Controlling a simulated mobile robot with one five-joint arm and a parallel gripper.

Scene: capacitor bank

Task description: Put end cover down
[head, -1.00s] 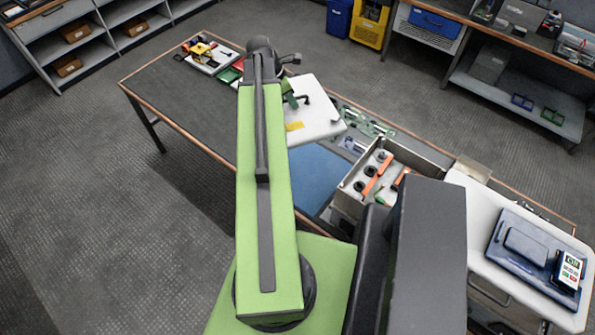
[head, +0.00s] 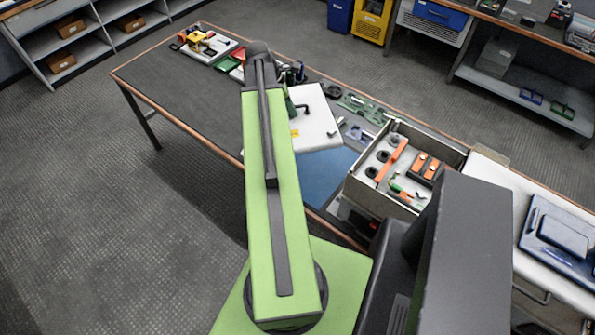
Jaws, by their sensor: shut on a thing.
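The white panel (head: 318,122), which I take to be the end cover, is over the middle of the workbench, right of my arm, with a small yellow label near its left edge. A dark handle-like part shows at its upper left. My gripper (head: 297,106) is at that part, partly hidden behind my green arm, and is shut on the panel. I cannot tell whether the panel touches the bench. The open metal capacitor box (head: 352,196) stands to its right, with dark round parts and orange bars inside.
A blue mat (head: 318,181) lies in front of the panel. Green and grey small parts (head: 360,108) lie behind it. A tray with yellow tools (head: 202,44) is at the far left end. A white surface with a blue case (head: 552,232) is at right. The bench's left part (head: 180,85) is clear.

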